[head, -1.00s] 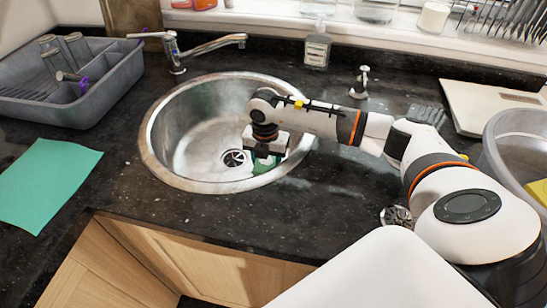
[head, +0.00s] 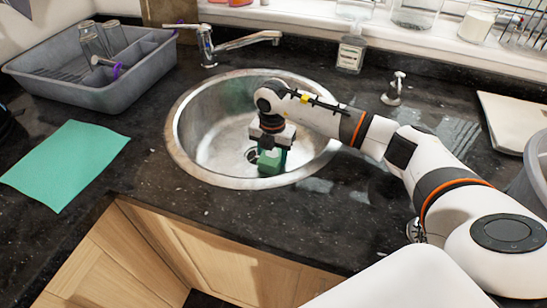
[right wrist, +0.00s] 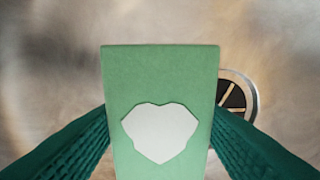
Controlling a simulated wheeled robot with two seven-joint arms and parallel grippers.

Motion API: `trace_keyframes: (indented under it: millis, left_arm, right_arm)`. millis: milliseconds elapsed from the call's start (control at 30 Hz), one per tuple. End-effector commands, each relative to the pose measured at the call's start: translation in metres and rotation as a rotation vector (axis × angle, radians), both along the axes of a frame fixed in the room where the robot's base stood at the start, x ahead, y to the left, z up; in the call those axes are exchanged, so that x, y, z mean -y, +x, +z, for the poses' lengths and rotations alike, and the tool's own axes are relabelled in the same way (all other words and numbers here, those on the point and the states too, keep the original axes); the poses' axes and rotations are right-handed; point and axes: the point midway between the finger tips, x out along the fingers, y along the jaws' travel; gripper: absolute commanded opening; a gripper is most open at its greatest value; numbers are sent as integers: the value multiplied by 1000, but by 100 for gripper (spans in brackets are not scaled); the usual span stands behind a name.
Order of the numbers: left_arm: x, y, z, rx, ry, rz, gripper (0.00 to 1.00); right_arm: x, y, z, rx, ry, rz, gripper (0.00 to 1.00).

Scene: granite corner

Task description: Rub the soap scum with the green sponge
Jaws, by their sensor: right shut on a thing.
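The green sponge (head: 270,164) is held in my right gripper (head: 271,148), inside the round steel sink (head: 176,146). In the right wrist view, the dark green fingers close on both sides of the sponge (right wrist: 160,72), which has a pale patch on its face. The sponge is beside the drain (right wrist: 236,95) and partly covers it. I cannot tell whether it touches the sink floor. Whitish, cloudy film (head: 222,150) shows on the bowl left of the sponge; I cannot clearly tell scum from reflections. My left gripper is not in view.
The tap (head: 240,42) reaches over the sink's back edge. A soap bottle (head: 351,48) and a small dispenser (head: 396,90) stand behind and right. A grey dish rack (head: 100,95) and a teal cloth (head: 65,165) lie to the left. The front counter is clear.

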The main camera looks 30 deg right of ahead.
Motion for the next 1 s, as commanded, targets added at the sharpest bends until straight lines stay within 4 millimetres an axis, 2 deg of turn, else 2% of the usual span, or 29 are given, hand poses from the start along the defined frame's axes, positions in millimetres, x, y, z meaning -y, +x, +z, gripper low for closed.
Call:
trace_keyframes:
  millis: [100,267,1000]
  left_arm:
    - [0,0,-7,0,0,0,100]
    - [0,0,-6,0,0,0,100]
    - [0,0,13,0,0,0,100]
  right_arm:
    - [7,6,-3,0,0,-1,34]
    - [11,7,-1,0,0,-1,34]
    - [42,-29,-2,-5,-2,-1,34]
